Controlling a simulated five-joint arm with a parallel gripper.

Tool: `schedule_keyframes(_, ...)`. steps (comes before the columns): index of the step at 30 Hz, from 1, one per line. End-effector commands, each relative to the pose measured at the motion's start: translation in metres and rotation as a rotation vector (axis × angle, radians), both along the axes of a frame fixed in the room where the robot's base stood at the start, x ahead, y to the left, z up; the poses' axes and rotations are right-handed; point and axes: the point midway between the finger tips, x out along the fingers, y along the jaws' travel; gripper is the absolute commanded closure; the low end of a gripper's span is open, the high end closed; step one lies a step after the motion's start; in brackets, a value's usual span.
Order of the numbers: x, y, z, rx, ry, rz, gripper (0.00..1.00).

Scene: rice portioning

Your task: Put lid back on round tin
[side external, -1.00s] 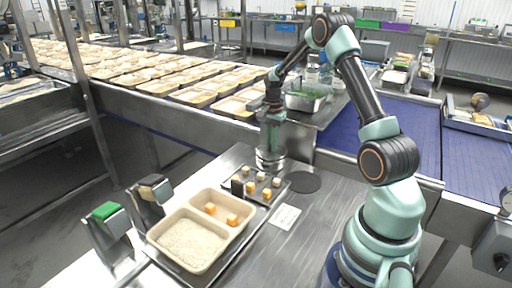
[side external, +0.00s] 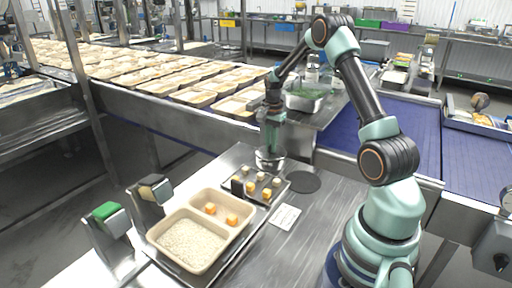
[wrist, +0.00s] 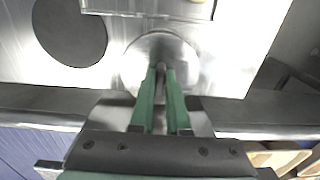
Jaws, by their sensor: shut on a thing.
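The round tin (side external: 270,164) is a shiny metal cylinder standing on the steel table, behind the small dark tray. My gripper (side external: 270,146) points straight down directly over it. In the wrist view, the green fingers of my gripper (wrist: 161,70) are close together on a narrow part at the middle of a round, shiny metal lid (wrist: 160,45). The lid lies over the tin's place, and its knob is mostly hidden between the fingers. I cannot tell whether the lid rests on the rim or is slightly above it.
A dark tray (side external: 283,187) with small pale and orange cubes stands in front of the tin. A black round disc (side external: 303,182) lies to the right. A beige two-part food tray (side external: 246,207) holds rice and orange cubes. A conveyor wall runs close behind the tin.

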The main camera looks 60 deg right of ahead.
Motion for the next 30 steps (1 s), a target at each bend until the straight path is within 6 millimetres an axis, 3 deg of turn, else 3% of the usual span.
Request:
schedule_keyframes(14, 0.0002, -0.0002, -0.0002, 0.000, -0.001, 0.000, 1.00)
schedule_keyframes(15, 0.0002, -0.0002, -0.0002, 0.000, -0.001, 0.000, 0.82)
schedule_keyframes(18, 0.0002, -0.0002, -0.0002, 0.000, -0.001, 0.000, 0.51)
schedule_keyframes(24, 0.0002, -0.0001, -0.0002, 0.000, 0.000, 0.000, 0.51)
schedule_keyframes(25, 0.0001, -0.0001, -0.0003, 0.000, 0.000, 0.000, 0.47)
schedule_keyframes(27, 0.0001, -0.0001, -0.0003, 0.000, 0.000, 0.000, 0.21)
schedule_keyframes(30, 0.0001, 0.0000, -0.0003, 0.000, 0.000, 0.000, 0.21)
